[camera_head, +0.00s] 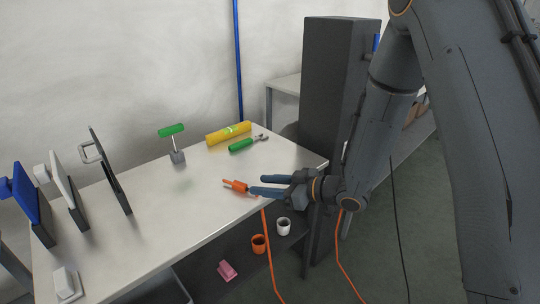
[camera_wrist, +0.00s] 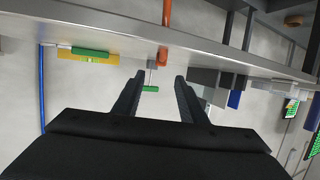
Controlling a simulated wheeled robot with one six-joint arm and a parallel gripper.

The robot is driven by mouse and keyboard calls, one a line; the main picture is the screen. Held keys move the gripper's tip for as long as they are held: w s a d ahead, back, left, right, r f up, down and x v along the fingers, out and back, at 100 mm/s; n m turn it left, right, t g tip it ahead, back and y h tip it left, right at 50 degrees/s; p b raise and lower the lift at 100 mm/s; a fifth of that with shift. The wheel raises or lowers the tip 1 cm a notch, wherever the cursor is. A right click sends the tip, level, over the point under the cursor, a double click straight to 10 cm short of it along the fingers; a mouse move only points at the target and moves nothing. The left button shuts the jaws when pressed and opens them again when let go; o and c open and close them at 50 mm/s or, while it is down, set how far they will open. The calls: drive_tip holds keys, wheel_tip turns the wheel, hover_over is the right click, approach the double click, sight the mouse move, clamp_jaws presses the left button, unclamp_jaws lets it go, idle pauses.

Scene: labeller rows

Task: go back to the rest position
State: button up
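My gripper (camera_head: 257,185) is held out over the front right edge of the grey table (camera_head: 170,225). Its two dark fingers are apart, with nothing seen held between them. The wrist view shows the same open gripper (camera_wrist: 159,76). An orange tool (camera_head: 236,185) lies on the table just beyond the fingertips in the head view. Whether the fingers touch it is hard to tell.
A green-headed tool (camera_head: 172,131) stands in a grey block. A tall dark cabinet (camera_head: 335,90) stands close behind my arm. Cups sit on the lower shelf.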

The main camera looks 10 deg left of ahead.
drive_tip(key=shift+w+d, duration=0.25)
drive_tip(key=d+r+m+t+h, duration=0.15)
drive_tip(key=d+m+h, duration=0.75)
drive_tip(key=d, duration=1.2)
drive_tip(key=s+d+r+m+g+h, duration=0.1)
drive_tip(key=s+d+m+g+h, duration=0.1)
drive_tip(key=s, duration=0.9)
drive_tip(key=s+d+r+m+g+h, duration=0.2)
drive_tip(key=s+d+g, duration=0.2)
drive_tip(key=s, duration=0.7)
drive_tip(key=shift+d+m+g+h, duration=0.3)
drive_tip(key=shift+d+g, duration=0.1)
drive_tip(key=shift+g, duration=0.05)
drive_tip(key=shift+s, duration=0.1)
drive_tip(key=shift+c, duration=0.2)
